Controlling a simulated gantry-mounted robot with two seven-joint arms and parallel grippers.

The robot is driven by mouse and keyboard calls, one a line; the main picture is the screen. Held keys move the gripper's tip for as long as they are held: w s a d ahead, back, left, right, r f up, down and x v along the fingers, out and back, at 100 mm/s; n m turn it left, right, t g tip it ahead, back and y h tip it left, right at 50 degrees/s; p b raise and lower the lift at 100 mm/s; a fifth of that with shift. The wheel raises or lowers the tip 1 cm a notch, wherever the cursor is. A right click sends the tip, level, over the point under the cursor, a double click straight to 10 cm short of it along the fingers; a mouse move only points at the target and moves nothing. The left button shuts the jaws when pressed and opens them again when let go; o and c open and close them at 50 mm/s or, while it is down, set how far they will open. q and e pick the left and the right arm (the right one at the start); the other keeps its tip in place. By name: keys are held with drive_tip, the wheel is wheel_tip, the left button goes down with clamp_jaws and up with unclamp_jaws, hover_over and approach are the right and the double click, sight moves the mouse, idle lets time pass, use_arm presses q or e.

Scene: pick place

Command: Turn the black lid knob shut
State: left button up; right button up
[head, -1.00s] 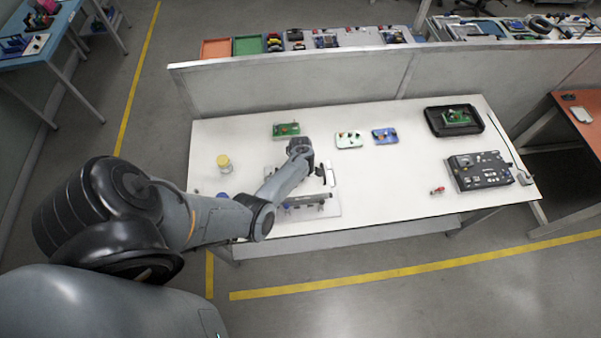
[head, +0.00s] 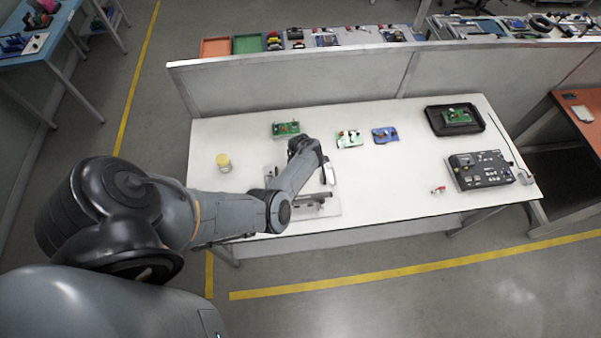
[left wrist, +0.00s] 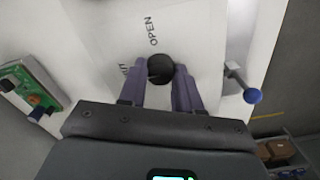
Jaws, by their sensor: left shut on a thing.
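The round black lid knob (left wrist: 161,66) shows in the left wrist view, on a white panel (left wrist: 195,30) printed "OPEN" with a partly hidden second word ending in "UT". My left gripper (left wrist: 160,79) has its two purple-grey fingers on either side of the knob, shut on it. In the head view my left wrist is over the white plate (head: 331,205) at the table's front, and it hides the knob and fingertips. My right gripper is not in view.
A lever with a blue ball end (left wrist: 253,96) stands right of the knob. A green circuit board (left wrist: 30,88) lies left. On the table (head: 400,185) are a yellow-lidded jar (head: 224,162), small boards (head: 349,139), a black tray (head: 432,124) and a black panel box (head: 480,170).

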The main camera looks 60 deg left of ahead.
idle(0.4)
use_arm(q)
drive_tip(key=o, duration=1)
drive_tip(key=shift+o, duration=0.2)
wheel_tip(320, 180, up, 11)
drive_tip(key=p, duration=0.3)
drive_tip(key=shift+f, duration=0.15)
